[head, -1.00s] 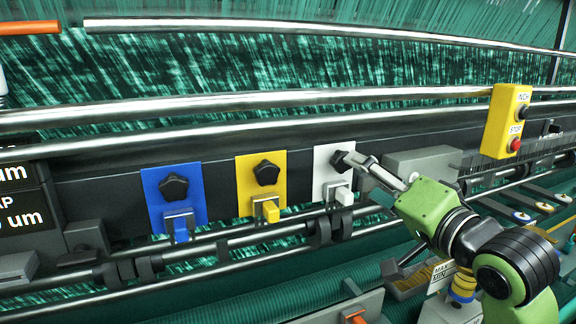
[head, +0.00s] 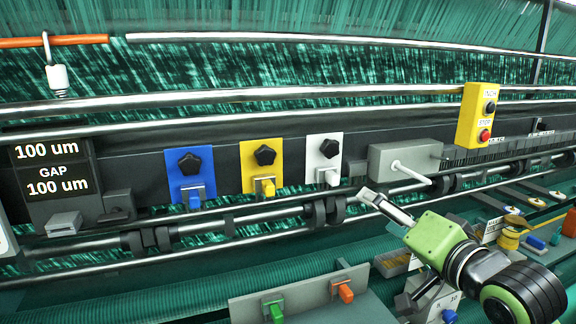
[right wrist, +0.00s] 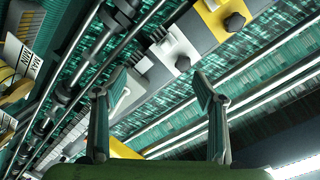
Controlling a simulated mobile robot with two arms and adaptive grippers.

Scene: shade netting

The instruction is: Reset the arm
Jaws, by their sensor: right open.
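My right gripper (head: 385,207) is in the head view, at the end of the green arm at lower right. It is away from the panel, below and to the right of the white plate (head: 336,148) with its black knob. In the right wrist view its two fingers (right wrist: 160,105) stand wide apart with nothing between them. The white plate also shows in the right wrist view (right wrist: 172,44), beyond the fingers. The blue plate (head: 178,163) and yellow plate (head: 246,178), each with a black star knob and a small lever, stand left of it. My left gripper is not in view.
A grey box with a white lever (head: 410,160) sits right of the plates. A yellow button box (head: 470,128) is above it. Long metal rails cross the machine. A bracket (head: 310,302) with green and orange levers is at the lower front. A gap display (head: 45,172) is at left.

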